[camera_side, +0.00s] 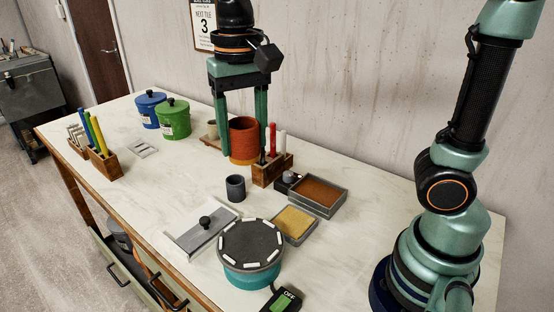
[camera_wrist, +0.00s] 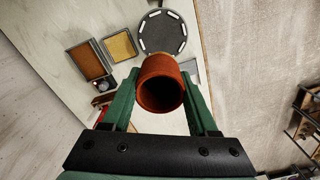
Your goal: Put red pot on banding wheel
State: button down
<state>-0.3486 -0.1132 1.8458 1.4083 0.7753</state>
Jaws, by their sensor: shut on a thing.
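The red pot (camera_side: 243,139) is an orange-red cylinder with ridged sides, held upright between the two green fingers of my gripper (camera_side: 243,150). In the wrist view I look into the pot's dark open mouth (camera_wrist: 160,92), with a finger of my gripper (camera_wrist: 160,100) on each side. I cannot tell whether the pot's base touches the table. The banding wheel (camera_side: 251,246) has a round dark grey top with white marks around its rim and a teal base. It stands empty near the table's front and also shows in the wrist view (camera_wrist: 162,32).
A wooden tool holder (camera_side: 270,172) stands just right of the pot, and a small beige cup (camera_side: 212,129) is behind its left side. A dark grey cup (camera_side: 235,188), a lidded grey tray (camera_side: 198,232), a yellow tray (camera_side: 295,224) and a brown tray (camera_side: 318,194) lie near the wheel.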

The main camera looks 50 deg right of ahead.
jog(key=shift+s+a+r, duration=0.3)
jog(key=shift+a, duration=0.15)
jog(key=shift+s+a+f, duration=0.1)
jog(key=shift+f, duration=0.2)
notch_tip(320, 180, down, 19)
jog(key=shift+f, duration=0.1)
jog(key=shift+c, duration=0.8)
grip_release()
jog(key=shift+f, duration=0.1)
